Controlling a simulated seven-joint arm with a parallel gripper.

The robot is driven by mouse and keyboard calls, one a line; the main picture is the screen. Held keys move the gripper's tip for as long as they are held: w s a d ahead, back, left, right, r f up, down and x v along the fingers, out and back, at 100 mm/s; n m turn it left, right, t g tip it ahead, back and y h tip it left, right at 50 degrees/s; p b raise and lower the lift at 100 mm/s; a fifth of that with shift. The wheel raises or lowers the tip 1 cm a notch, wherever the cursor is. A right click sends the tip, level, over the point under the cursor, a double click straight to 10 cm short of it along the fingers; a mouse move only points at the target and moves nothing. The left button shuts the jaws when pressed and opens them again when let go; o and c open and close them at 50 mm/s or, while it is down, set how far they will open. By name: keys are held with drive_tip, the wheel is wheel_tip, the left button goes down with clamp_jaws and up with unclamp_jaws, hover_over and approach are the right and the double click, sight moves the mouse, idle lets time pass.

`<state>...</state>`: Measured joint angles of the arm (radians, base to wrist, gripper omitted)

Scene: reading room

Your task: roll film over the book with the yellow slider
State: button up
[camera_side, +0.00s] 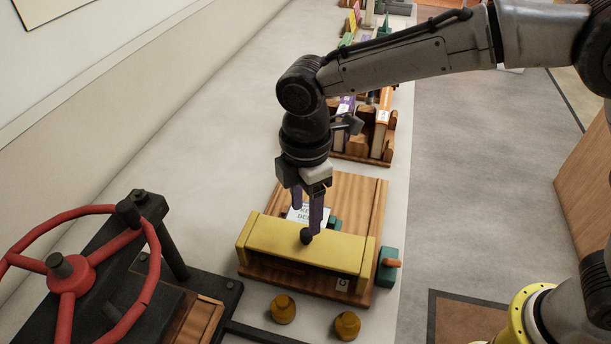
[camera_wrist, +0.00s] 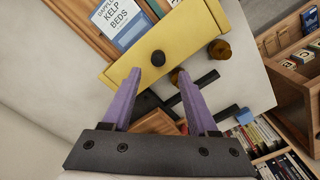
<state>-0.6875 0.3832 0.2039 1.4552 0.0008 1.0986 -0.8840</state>
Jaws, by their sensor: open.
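The yellow slider (camera_side: 320,250) is a wide bar across the near part of a wooden board (camera_side: 357,200). It has a black round knob (camera_side: 306,237) on it. The book (camera_side: 296,215), with a white and blue "Kelp Beds" cover, lies on the board behind the slider, partly hidden by my gripper. In the wrist view the book (camera_wrist: 122,20) is at the top, beside the slider (camera_wrist: 195,38). My gripper (camera_side: 308,215) points down with purple fingers. It is open, close to the knob; in the wrist view the knob (camera_wrist: 157,58) shows just beyond the gap between the fingertips (camera_wrist: 156,76). I cannot make out the film.
Two brass knobs (camera_side: 283,308) (camera_side: 347,325) stand in front of the board. A black press with a red wheel (camera_side: 70,270) stands at left. A wooden book rack (camera_side: 362,150) is behind.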

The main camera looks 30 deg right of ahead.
wheel_tip(320, 180, up, 8)
drive_tip(key=shift+r, duration=0.15)
idle(0.5)
drive_tip(key=s+d+r+m+t, duration=0.1)
drive_tip(key=s+d+r+m, duration=0.1)
drive_tip(key=d+r, duration=0.35)
drive_tip(key=s+d+r+m+t+y, duration=0.1)
drive_tip(key=d+r+m, duration=0.1)
drive_tip(key=d, duration=0.6)
drive_tip(key=s+d+r+m+t, duration=0.1)
drive_tip(key=s+d+r+m, duration=0.1)
drive_tip(key=d+r, duration=0.35)
drive_tip(key=s+d+f+m+t, duration=0.2)
drive_tip(key=s+d+f+m, duration=0.25)
drive_tip(key=s+d, duration=0.35)
drive_tip(key=s+d+f+m+h, duration=0.1)
drive_tip(key=s+d+f+m, duration=0.1)
drive_tip(key=s+f+m, duration=0.4)
drive_tip(key=shift+s+d+f+m+t, duration=0.35)
drive_tip(key=shift+f+m, duration=0.4)
drive_tip(key=shift+f, duration=0.2)
